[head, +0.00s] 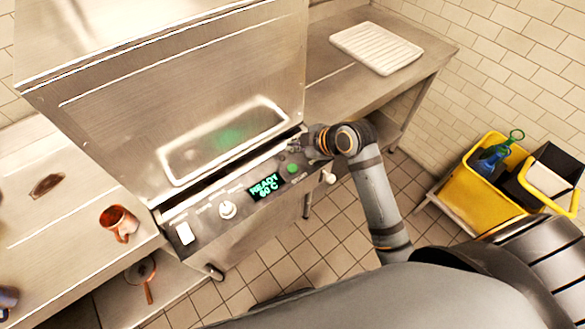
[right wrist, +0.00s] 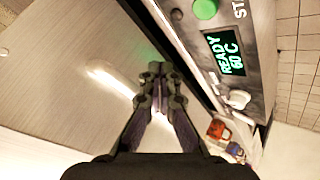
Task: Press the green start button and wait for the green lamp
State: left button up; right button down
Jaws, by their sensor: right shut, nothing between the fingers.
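The steel machine's control panel (head: 240,198) faces me below its hood. The round green start button (head: 293,168) sits right of the display (head: 267,187), which reads READY 60 C in green. My right gripper (head: 300,144) is shut and empty, close to the button on the hood side. In the right wrist view the closed fingertips (right wrist: 155,72) are over the hood front, apart from the green button (right wrist: 205,9) near the top edge. A separate green lamp cannot be made out; a green glow shows on the hood. My left gripper is not in view.
A white knob (head: 227,209) and a white switch (head: 184,233) are on the panel. A copper mug (head: 119,222) stands on the left counter. A white ribbed tray (head: 376,47) lies on the right counter. A yellow bucket (head: 470,187) stands on the floor at right.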

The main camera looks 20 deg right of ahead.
aim_at(295, 169)
notch_tip(295, 169, down, 7)
jog(key=b, duration=0.6)
jog(key=shift+f, duration=0.45)
jog(key=shift+f, duration=0.1)
dwell(0.6)
jog(key=shift+f+b, duration=0.3)
jog(key=shift+f, duration=0.55)
dwell(0.6)
dwell(0.3)
jog(key=shift+r+p, duration=0.85)
jog(key=shift+r, duration=0.1)
jog(key=shift+r, duration=0.1)
